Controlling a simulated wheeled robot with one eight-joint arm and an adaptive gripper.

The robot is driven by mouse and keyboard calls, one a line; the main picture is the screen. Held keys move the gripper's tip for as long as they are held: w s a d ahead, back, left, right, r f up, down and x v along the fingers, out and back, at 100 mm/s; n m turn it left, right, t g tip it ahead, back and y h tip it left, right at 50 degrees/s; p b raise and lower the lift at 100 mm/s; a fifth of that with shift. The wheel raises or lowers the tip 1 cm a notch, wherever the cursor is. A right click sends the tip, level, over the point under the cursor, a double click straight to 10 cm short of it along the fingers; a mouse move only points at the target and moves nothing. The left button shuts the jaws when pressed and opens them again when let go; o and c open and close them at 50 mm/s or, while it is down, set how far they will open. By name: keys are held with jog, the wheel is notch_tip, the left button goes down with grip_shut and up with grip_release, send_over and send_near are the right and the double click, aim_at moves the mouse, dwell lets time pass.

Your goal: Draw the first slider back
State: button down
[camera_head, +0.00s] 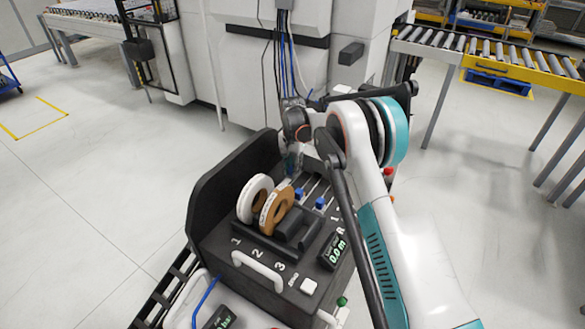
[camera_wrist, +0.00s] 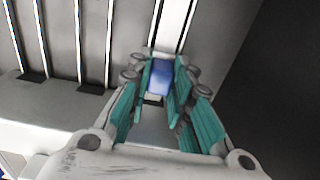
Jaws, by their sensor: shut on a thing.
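The first slider's blue knob (camera_wrist: 160,78) sits between the teal fingers of my gripper (camera_wrist: 158,88) in the wrist view, on the rail pair nearest the dark side wall. The fingers are shut on it. In the head view my gripper (camera_head: 291,168) is low over the far left part of the black machine top, and the held knob is hard to make out there. Two other blue knobs, one (camera_head: 299,194) and another (camera_head: 320,203), stand to the right and nearer the camera.
A white roll (camera_head: 252,199) and a brown roll (camera_head: 276,208) stand in slots in front of the sliders. A tall black side panel (camera_head: 228,180) rises at the left. A white handle (camera_head: 258,270) and a display reading 0.0 m (camera_head: 334,252) are at the front.

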aim_at(278, 183)
jog(key=s+a, duration=0.1)
jog(key=s, duration=0.1)
jog(key=s+a, duration=0.2)
jog(key=s, duration=0.1)
jog(key=s+a, duration=0.2)
jog(key=s, duration=0.1)
jog(key=shift+a, duration=0.1)
jog(key=c, duration=1.4)
grip_release()
jog(key=shift+a, duration=0.1)
jog(key=shift+c, duration=0.2)
notch_tip(278, 183, up, 12)
